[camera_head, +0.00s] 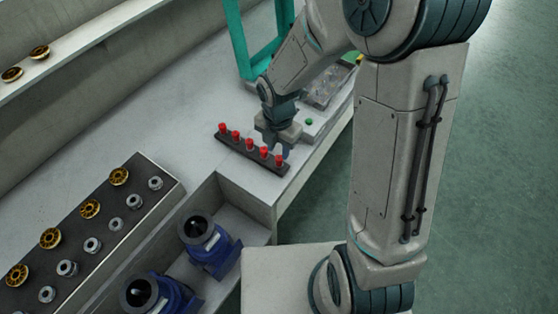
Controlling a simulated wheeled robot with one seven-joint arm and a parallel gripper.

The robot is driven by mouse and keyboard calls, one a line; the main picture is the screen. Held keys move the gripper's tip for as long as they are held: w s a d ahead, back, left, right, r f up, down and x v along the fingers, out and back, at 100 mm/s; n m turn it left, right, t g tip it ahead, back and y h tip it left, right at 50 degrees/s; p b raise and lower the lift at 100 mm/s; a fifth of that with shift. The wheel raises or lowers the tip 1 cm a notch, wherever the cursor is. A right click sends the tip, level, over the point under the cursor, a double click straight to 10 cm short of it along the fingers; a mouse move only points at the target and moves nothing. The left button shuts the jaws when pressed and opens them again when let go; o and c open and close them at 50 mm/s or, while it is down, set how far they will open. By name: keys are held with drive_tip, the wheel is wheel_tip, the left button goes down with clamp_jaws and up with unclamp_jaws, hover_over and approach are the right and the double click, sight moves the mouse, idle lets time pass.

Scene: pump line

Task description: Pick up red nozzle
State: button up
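Several red nozzles stand upright in a row on a dark strip holder (229,140) on the grey bench. The leftmost red nozzle (222,129) and the middle red nozzle (250,144) show clearly. The rightmost red nozzle (279,160) is near the holder's right end. My gripper (275,146) points down over the right half of the row, close to the nozzles there. Its fingers are small and partly hidden, so I cannot tell whether they are open or touch a nozzle.
A dark tray (145,170) with gold and silver fittings lies at the lower left. Blue pumps (208,243) stand in a recess beside it. A teal frame (239,45) and a green button (309,122) are near my arm. Bench space left of the holder is clear.

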sight(279, 158)
drive_tip(key=shift+f, duration=2.9)
clamp_jaws()
